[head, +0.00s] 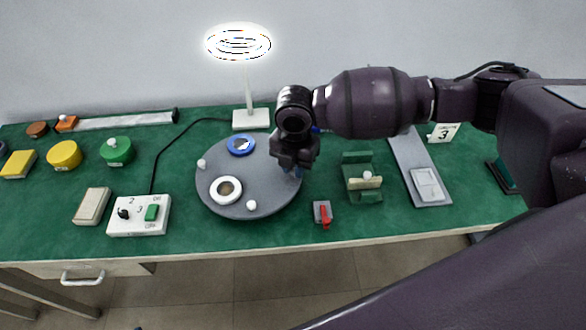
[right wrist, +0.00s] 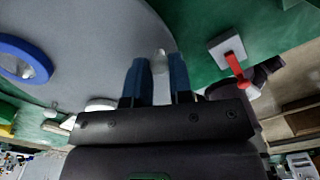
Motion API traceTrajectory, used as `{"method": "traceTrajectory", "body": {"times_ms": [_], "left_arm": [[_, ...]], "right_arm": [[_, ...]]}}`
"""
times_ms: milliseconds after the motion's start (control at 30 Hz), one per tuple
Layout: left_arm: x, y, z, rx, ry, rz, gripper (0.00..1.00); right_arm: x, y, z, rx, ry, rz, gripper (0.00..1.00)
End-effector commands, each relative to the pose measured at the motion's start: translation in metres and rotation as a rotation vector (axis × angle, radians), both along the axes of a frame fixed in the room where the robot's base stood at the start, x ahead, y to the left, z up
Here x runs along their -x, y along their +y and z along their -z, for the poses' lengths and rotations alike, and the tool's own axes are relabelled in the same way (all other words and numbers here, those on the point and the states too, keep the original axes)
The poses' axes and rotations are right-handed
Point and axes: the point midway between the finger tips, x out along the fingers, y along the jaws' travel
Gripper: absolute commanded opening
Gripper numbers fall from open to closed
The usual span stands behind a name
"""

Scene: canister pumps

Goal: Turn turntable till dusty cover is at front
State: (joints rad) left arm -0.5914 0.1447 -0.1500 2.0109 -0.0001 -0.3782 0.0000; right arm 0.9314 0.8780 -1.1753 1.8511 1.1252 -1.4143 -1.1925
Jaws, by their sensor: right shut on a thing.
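The grey turntable (head: 222,172) lies on the green bench top; part of its right side is hidden by my right gripper. A blue-rimmed round cover (head: 240,145) sits at its back and also shows in the right wrist view (right wrist: 22,62). A white-rimmed cover (head: 226,190) sits at its front left. I cannot tell which cover is dusty. White knobs stand near the rim at left (head: 201,163) and front (head: 251,205). My right gripper (head: 296,171) is at the turntable's right edge, its blue fingers (right wrist: 158,78) shut on a white knob (right wrist: 160,60). My left gripper is not in view.
A red-lever switch (head: 324,214) stands close to the turntable's right front. A white control box (head: 139,215) is at left front, and a lamp (head: 250,119) behind. A green fixture (head: 362,178) stands to the right. Bare green bench lies between control box and turntable.

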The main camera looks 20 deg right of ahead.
Motion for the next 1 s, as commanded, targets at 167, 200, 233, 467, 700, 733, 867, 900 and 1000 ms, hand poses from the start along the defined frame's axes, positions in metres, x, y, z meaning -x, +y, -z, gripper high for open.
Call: {"method": "traceTrajectory", "body": {"times_ms": [167, 200, 233, 467, 700, 733, 867, 900, 1000], "left_arm": [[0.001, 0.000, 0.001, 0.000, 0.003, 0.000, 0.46], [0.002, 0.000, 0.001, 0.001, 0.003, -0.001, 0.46], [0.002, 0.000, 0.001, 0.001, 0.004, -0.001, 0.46], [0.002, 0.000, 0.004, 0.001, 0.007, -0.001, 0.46], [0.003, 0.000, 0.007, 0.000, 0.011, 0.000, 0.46], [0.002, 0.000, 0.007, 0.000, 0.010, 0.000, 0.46], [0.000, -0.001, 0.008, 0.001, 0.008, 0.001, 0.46], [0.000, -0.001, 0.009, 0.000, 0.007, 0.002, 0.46], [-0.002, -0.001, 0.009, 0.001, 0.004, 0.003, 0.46]], "right_arm": [[-0.009, -0.005, -0.001, 0.001, -0.001, -0.087, 0.00], [-0.011, -0.006, -0.001, 0.001, -0.001, -0.107, 0.00], [-0.013, -0.007, -0.001, 0.000, -0.001, -0.123, 0.00], [-0.025, -0.011, 0.000, 0.001, -0.001, -0.238, 0.00], [-0.038, -0.015, 0.000, 0.000, 0.000, -0.358, 0.00], [-0.040, -0.015, 0.000, 0.000, 0.000, -0.373, 0.00], [-0.047, -0.016, 0.000, 0.000, -0.001, -0.437, 0.00], [-0.049, -0.016, 0.000, 0.000, -0.001, -0.457, 0.00], [-0.055, -0.016, 0.000, 0.000, -0.001, -0.505, 0.00]]}}
